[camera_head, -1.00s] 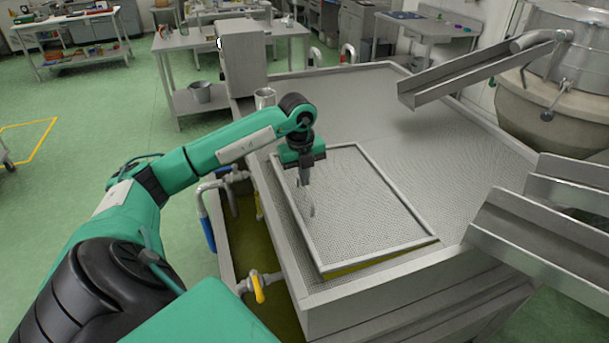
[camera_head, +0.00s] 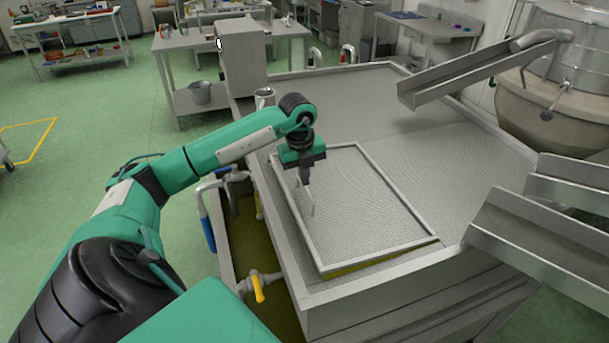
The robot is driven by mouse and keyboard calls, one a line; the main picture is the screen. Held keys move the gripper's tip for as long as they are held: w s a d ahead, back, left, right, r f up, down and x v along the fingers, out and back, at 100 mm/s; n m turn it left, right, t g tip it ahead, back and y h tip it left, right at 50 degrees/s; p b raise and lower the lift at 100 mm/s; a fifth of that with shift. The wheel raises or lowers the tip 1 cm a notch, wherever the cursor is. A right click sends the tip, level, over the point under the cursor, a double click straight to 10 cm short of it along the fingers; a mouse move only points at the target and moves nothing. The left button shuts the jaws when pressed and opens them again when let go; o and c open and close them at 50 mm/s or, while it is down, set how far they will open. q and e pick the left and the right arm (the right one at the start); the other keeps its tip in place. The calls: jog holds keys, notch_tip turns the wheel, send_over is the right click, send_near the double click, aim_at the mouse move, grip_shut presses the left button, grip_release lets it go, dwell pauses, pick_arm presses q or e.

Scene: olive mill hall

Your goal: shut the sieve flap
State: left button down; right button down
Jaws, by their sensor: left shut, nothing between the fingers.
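The sieve flap (camera_head: 368,215) is a framed panel of fine metal mesh on top of the long steel sieve table (camera_head: 400,115). It lies nearly flat. Its near edge stands slightly above the table top, and a strip of yellow-green shows beneath it at the near right corner. My left gripper (camera_head: 312,212) is shut and empty, pointing down over the left part of the flap. I cannot tell whether its fingertips touch the mesh. My left forearm and wrist hide a little of the flap's far left corner. My right gripper is not in view.
Steel chutes stand over the table at upper right (camera_head: 480,75) and lower right (camera_head: 545,240). Pipes with a blue-handled valve (camera_head: 208,235) and a yellow-handled valve (camera_head: 258,290) run along the table's left side.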

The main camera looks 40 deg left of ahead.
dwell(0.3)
pick_arm(q)
jog(key=c, duration=1.5)
grip_release()
jog(key=shift+r, duration=0.1)
jog(key=shift+r, duration=0.25)
notch_tip(320, 180, up, 13)
jog(key=s+b, duration=0.1)
jog(key=b, duration=0.2)
jog(key=shift+a, duration=0.3)
